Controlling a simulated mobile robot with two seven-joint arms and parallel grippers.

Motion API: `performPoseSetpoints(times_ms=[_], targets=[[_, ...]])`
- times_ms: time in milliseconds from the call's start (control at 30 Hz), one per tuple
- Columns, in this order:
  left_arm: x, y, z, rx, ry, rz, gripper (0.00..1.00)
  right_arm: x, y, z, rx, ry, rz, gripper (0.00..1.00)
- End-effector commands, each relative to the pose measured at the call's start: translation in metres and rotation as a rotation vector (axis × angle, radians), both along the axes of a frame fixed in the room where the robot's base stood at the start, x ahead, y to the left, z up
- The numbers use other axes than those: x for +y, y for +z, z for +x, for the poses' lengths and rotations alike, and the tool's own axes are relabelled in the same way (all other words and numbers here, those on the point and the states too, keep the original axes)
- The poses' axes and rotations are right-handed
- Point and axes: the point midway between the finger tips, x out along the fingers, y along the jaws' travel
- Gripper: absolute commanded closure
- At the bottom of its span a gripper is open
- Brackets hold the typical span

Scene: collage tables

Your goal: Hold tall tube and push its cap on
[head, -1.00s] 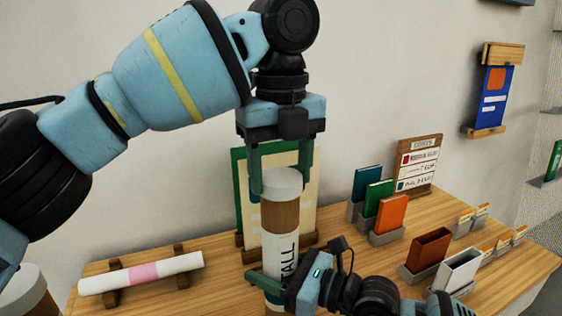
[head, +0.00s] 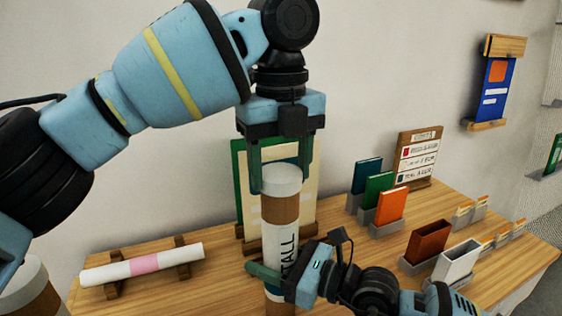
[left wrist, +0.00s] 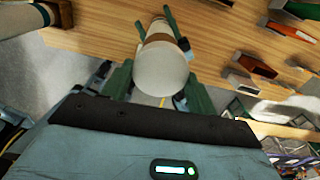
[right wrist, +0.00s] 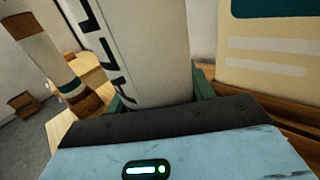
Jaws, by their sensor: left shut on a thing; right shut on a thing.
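The tall tube (head: 283,240) stands upright, white with a brown band and "TALL" lettering. Its white cap (head: 281,180) sits directly above the brown band, with no gap visible. My left gripper (head: 281,186) points down from above, its green fingers shut on the sides of the cap; the left wrist view shows the cap's round top (left wrist: 161,72) between them. My right gripper (head: 272,278) is shut around the tube's lower body from the right. The tube wall fills the right wrist view (right wrist: 143,50); its base is hidden.
A white scroll with a pink band (head: 145,264) lies on wooden rests at the left. A green-edged board (head: 240,195) stands close behind the tube. Coloured books in grey holders (head: 385,230) and open boxes (head: 458,262) stand right. Another tube (head: 28,285) is at lower left.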

Motion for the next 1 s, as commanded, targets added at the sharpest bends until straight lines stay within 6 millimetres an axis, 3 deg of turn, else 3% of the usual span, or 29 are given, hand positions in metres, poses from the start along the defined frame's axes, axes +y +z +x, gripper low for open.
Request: performPoseSetpoints(times_ms=[267,300,500,800,1000], targets=[[0.000,-0.005,0.000,0.001,-0.001,0.000,0.63,0.000,0.000,0.000,0.000,0.000,0.000,0.88],[0.000,-0.005,0.000,0.001,-0.001,0.000,0.39,0.000,0.000,0.000,0.000,0.000,0.000,0.88],[0.000,-0.005,0.000,0.001,0.000,0.000,0.16,0.000,0.000,0.000,0.000,0.000,0.000,0.88],[0.000,-0.002,0.000,0.000,0.000,0.000,0.16,0.000,0.000,0.000,0.000,0.000,0.000,0.88],[-0.001,0.021,0.000,-0.004,0.001,-0.001,0.16,0.000,0.000,0.000,0.000,0.000,0.000,0.88]])
